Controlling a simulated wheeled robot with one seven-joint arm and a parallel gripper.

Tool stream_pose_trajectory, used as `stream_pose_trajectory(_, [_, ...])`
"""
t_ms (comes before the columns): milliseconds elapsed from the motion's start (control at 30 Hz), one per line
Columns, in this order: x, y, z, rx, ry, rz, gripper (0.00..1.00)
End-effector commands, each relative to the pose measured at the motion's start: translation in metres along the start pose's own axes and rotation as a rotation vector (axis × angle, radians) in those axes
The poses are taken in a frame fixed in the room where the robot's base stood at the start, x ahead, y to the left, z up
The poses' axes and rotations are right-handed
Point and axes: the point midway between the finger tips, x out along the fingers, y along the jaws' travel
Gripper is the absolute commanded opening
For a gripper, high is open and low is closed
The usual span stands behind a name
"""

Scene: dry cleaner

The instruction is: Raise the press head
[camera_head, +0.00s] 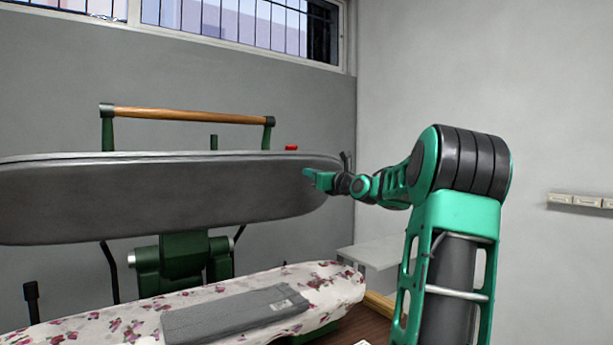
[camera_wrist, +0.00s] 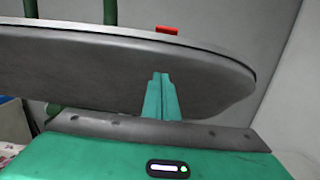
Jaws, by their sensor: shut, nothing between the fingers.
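The press head (camera_head: 150,195) is a long dark grey plate, tilted up well above the flowered lower board (camera_head: 330,285). A wooden handle bar (camera_head: 185,115) on green posts runs along its top. My gripper (camera_head: 308,174) is shut and empty at the right end of the head, in front of its dark face. In the wrist view the closed green fingers (camera_wrist: 161,80) overlap the underside of the press head (camera_wrist: 80,70); I cannot tell whether they touch it. A small red part (camera_head: 291,148) shows above the head's top edge.
A folded grey cloth (camera_head: 235,313) lies on the flowered board. A green hinge bracket (camera_head: 182,258) stands behind, under the head. A light grey shelf (camera_head: 385,252) is at the right of the board. A wall with small switches (camera_head: 588,201) stands at the right.

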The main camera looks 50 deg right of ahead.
Motion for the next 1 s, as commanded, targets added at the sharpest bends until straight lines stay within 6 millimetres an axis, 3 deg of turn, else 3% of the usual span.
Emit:
stream_pose_trajectory(167, [-0.019,0.002,-0.020,0.002,0.003,-0.002,0.00])
stream_pose_trajectory(600, [-0.080,0.002,0.038,-0.003,0.000,-0.002,0.00])
stream_pose_trajectory(1000, [-0.092,0.002,0.049,0.000,-0.001,0.000,0.00])
